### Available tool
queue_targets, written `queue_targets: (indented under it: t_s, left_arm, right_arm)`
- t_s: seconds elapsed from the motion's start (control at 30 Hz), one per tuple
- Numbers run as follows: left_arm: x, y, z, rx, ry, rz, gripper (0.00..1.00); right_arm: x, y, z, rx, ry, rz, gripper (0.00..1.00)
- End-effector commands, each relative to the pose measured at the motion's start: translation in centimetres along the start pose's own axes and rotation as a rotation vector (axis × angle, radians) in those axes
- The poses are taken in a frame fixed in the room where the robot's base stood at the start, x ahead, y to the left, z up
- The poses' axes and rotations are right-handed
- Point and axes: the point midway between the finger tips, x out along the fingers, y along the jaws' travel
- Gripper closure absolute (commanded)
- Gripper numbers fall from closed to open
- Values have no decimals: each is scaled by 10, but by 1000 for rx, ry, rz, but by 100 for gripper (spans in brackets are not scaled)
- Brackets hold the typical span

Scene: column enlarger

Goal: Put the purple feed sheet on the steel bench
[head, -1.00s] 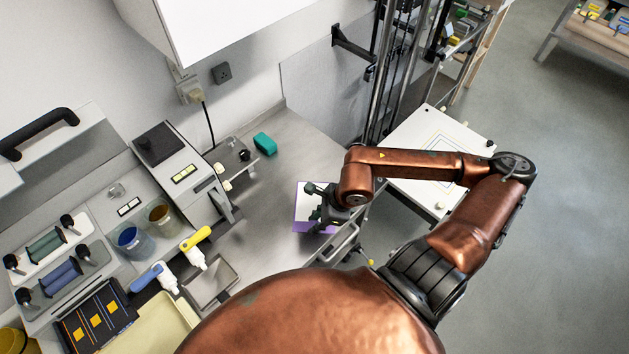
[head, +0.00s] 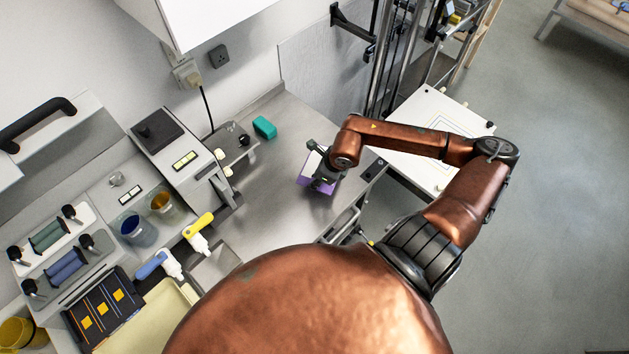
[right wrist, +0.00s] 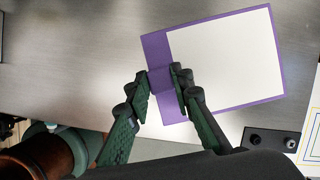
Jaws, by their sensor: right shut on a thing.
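The purple feed sheet (head: 318,187), with a large white panel, shows at my right gripper (head: 320,172) in the head view. In the right wrist view the sheet (right wrist: 225,62) lies flat-looking over grey metal, and my right gripper (right wrist: 163,76) is shut on its purple left margin. The steel bench (head: 262,195) is under the sheet in the head view; it also fills the background of the right wrist view (right wrist: 75,55). I cannot tell whether the sheet touches the bench. The gripper hides part of the sheet in the head view. My left gripper is not in view.
A teal block (head: 264,127) sits near the bench's back edge. A white board (head: 432,130) is right of the bench. The middle of the bench is clear.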

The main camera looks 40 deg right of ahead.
Motion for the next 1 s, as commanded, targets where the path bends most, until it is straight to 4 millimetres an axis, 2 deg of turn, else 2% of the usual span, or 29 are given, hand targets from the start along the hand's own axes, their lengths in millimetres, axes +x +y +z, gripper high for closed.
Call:
queue_targets:
  t_s: [0.1, 0.37, 0.6, 0.87, 0.9, 1.0]
  left_arm:
    - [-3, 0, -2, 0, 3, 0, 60]
    - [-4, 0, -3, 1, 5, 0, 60]
    - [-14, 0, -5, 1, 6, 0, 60]
    - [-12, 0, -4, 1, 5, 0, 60]
    - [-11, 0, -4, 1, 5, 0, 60]
    - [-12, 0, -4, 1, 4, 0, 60]
  right_arm:
    - [16, -10, 2, 1, -2, -1, 100]
    - [32, -19, 1, -1, -1, 0, 100]
    - [59, -17, -10, -1, 0, 0, 100]
    - [61, -17, -11, -3, 0, -1, 100]
    - [62, -17, -12, -3, 0, -1, 78]
    - [61, -17, -11, -3, 0, -1, 72]
